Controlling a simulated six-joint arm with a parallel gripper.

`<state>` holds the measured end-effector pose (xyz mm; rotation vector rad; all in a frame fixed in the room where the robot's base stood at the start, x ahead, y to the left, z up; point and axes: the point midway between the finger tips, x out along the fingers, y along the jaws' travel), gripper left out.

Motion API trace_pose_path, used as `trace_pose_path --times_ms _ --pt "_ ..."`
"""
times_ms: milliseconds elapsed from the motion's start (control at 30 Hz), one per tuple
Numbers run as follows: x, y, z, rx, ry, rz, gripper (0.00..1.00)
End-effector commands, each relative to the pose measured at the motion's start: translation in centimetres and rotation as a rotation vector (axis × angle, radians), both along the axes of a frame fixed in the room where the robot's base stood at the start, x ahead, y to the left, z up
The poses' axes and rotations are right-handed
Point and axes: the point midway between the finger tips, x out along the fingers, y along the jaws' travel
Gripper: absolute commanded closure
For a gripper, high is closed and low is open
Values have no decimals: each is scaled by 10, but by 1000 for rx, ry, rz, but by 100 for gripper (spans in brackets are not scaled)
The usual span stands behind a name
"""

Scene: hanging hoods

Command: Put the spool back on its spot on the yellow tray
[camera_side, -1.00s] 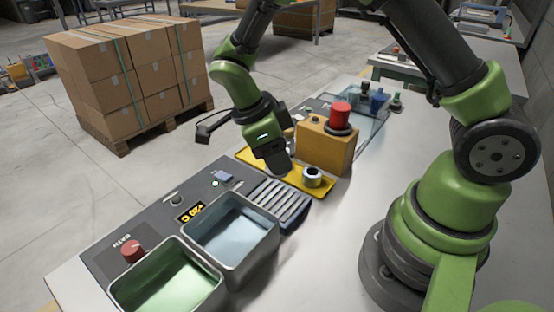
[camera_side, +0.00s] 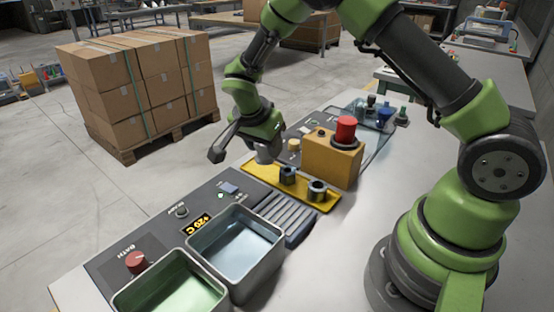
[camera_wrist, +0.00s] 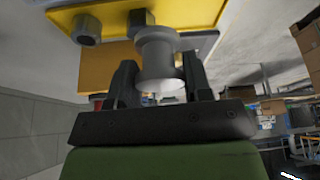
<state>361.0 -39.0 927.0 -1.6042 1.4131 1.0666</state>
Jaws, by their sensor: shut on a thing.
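My gripper (camera_wrist: 158,82) is shut on the pale grey spool (camera_wrist: 157,52), whose flanged body sits between the two dark fingers in the wrist view. I cannot tell whether the spool touches the tray. In the side view my gripper (camera_side: 265,154) is at the far left end of the yellow tray (camera_side: 262,173).
A yellow box (camera_side: 330,158) with a red button (camera_side: 346,129) stands behind the tray. A grey ribbed rack (camera_side: 287,217) and two bath basins (camera_side: 236,250) lie in front. A control panel (camera_side: 150,240) borders them.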

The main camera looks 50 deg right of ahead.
Motion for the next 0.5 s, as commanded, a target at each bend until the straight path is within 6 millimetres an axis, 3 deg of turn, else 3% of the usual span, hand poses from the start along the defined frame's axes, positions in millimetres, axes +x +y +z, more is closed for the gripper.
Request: trace_pose_path --times_ms 100,200,500 --pt "26 -25 -2 -1 -2 283 80" --pt "40 -37 -2 -2 -4 449 80" --pt "55 -52 -3 -1 0 651 80"
